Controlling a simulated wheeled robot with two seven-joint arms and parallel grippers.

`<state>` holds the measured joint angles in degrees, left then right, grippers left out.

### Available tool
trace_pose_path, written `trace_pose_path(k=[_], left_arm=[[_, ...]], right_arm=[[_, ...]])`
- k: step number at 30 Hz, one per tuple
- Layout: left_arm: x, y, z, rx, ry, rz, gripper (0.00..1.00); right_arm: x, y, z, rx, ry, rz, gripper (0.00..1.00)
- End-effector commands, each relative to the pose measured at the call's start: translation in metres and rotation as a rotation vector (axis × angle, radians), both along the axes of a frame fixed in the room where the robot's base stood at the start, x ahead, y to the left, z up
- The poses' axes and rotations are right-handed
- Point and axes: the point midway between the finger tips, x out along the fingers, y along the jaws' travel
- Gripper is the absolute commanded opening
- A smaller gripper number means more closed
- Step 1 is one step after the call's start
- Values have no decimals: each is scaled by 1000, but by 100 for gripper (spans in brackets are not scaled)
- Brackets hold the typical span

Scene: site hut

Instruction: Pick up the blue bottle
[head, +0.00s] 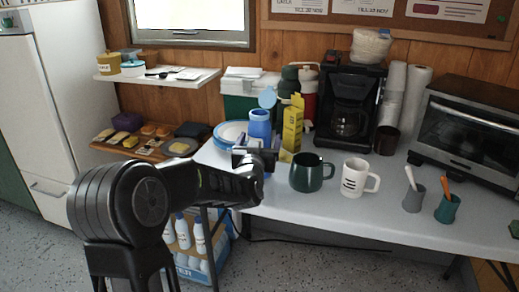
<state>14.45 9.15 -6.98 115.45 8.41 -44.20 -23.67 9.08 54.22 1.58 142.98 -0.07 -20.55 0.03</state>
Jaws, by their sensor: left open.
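A blue bottle (260,121) with a light blue lid tilted up at its top stands on the white table (330,212), toward its left end. My left gripper (255,158) is open just in front of the bottle and hides its lower part. I cannot tell whether the fingers touch it. My right gripper is not in view.
A yellow box (292,128) stands close at the bottle's right, and plates (229,134) lie at its left. A green mug (311,173) and a white mug (356,177) stand to the right of my gripper. A coffee maker (349,95) is behind. The table's front middle is clear.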

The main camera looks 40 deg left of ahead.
Motion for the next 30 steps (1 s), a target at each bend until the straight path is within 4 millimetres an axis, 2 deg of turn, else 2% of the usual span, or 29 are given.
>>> trace_pose_path(k=[7,30], left_arm=[[0,0,0,0,0,0,83],[0,0,0,0,0,0,20]], right_arm=[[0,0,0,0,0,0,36],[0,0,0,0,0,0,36]])
